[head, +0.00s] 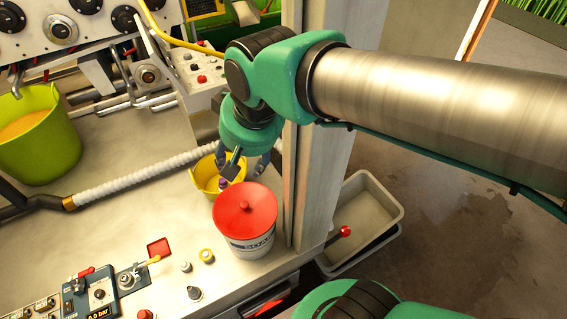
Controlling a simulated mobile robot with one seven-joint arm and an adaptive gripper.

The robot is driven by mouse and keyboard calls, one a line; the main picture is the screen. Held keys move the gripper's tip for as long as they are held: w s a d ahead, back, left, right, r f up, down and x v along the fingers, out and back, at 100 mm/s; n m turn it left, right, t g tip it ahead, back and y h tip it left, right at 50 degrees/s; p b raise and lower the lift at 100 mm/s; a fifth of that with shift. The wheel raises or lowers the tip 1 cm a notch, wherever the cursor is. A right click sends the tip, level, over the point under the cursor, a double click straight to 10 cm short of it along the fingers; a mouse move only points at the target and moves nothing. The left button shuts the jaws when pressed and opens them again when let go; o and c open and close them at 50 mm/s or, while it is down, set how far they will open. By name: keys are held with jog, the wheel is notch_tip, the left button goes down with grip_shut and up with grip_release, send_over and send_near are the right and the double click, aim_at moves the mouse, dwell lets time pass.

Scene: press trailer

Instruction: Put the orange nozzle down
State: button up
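My gripper (246,169) hangs pointing down at the end of my green arm, just above and behind the red-lidded white tub. Its fingers look spread, with a gap between them and nothing clearly held there. A small yellow bucket (206,174) stands on the bench at the left finger, partly covered by it. A small dark purple item (223,184) shows at the bucket's right side, too small to identify. I cannot make out an orange nozzle; it may be hidden by the gripper, the bucket or the tub.
The white tub (249,241) with a red lid stands close in front of my gripper. A grey upright post (322,150) rises just to the right. A ribbed white hose (135,177) crosses the bench. Control panels and a large green bucket (38,140) are left; grey trays (372,200) are right.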

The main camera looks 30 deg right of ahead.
jog(key=s+d+t, duration=0.1)
jog(key=s+d, duration=0.5)
jog(key=s, duration=0.2)
jog(key=shift+d+r+h, duration=0.3)
jog(key=shift+h, duration=0.1)
dwell(0.8)
